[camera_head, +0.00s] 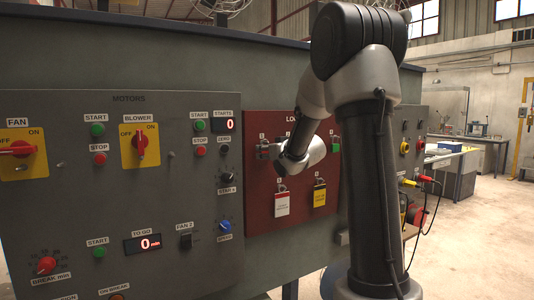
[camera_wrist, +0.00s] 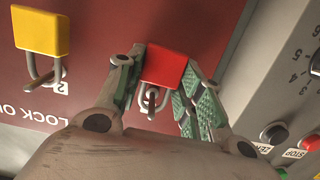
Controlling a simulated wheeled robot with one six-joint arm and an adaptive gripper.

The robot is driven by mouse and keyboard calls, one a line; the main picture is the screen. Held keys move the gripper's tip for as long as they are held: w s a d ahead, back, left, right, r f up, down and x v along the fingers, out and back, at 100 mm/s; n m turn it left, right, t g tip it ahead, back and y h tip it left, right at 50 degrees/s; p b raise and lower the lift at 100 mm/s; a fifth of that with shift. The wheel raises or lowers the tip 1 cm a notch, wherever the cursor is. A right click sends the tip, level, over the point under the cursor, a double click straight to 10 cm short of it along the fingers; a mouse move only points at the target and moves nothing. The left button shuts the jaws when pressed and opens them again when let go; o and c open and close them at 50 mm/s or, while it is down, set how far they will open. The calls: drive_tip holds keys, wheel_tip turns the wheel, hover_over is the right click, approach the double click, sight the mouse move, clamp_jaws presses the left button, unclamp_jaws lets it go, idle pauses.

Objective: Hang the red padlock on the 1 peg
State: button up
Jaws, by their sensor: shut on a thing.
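The red padlock (camera_wrist: 165,68) is between the two fingers of my gripper (camera_wrist: 165,90) in the wrist view, where the picture is upside down. My gripper is shut on its body. Its metal shackle (camera_wrist: 145,97) overlaps a peg (camera_wrist: 152,104) on the dark red lock-out board (camera_wrist: 110,20); I cannot tell whether the shackle is around the peg or just in front of it. The number by this peg is hidden. In the head view my gripper (camera_head: 268,150) is at the upper left of the board (camera_head: 258,225), and the padlock cannot be made out there.
A yellow padlock (camera_wrist: 40,33) hangs on the peg marked 2, beside my gripper. A white-and-red tag (camera_head: 282,204) and a yellow tag (camera_head: 320,195) hang lower on the board. The motor panel (camera_head: 185,250) with knobs and buttons adjoins the board on the left.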

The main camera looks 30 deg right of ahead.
drive_tip(key=o, duration=1.2)
drive_tip(key=shift+c, duration=0.2)
drive_tip(key=shift+s, duration=0.1)
